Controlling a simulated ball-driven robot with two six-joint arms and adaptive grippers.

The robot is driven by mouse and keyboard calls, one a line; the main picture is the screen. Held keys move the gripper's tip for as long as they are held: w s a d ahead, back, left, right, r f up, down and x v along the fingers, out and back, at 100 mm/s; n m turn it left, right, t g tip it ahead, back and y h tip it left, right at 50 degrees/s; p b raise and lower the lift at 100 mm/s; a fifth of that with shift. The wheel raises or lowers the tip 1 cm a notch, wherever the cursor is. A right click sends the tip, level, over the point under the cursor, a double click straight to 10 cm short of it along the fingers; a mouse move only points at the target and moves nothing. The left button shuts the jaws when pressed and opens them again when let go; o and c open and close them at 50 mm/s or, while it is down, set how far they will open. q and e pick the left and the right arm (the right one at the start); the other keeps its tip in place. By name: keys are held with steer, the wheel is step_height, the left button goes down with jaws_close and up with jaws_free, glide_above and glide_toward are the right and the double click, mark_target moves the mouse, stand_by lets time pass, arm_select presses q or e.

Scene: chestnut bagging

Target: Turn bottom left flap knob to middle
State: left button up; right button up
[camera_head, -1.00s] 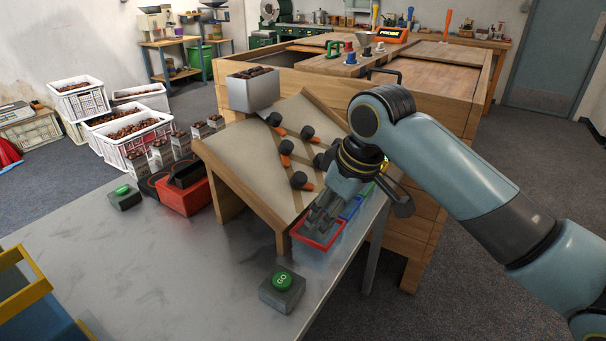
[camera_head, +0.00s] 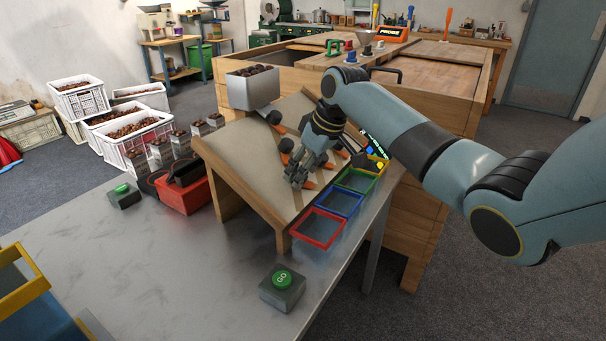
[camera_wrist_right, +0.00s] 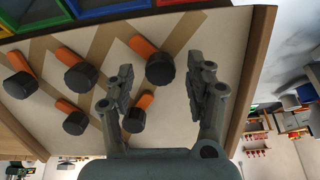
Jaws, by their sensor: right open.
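The sloped flap board (camera_head: 235,143) stands on the grey table and carries several black knobs with orange flaps. My right gripper (camera_head: 296,184) is open over the board's lower left part in the head view. In the right wrist view, which shows the board upside down, my open right gripper (camera_wrist_right: 160,75) has one finger on each side of the bottom left flap knob (camera_wrist_right: 160,69). Its orange flap (camera_wrist_right: 143,46) points up and left there. In the head view the gripper mostly hides this knob. My left gripper is out of view.
Red (camera_head: 318,244), blue (camera_head: 356,210) and green bins (camera_head: 376,181) line the board's lower edge. A chestnut hopper (camera_head: 253,92) sits at its top. A red tool carrier (camera_head: 184,197) and a green GO button (camera_head: 282,280) stand on the table.

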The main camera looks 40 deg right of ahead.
steer(key=shift+w+a+f, duration=0.1)
steer(key=shift+w+f, duration=0.1)
steer(key=shift+f, duration=0.4)
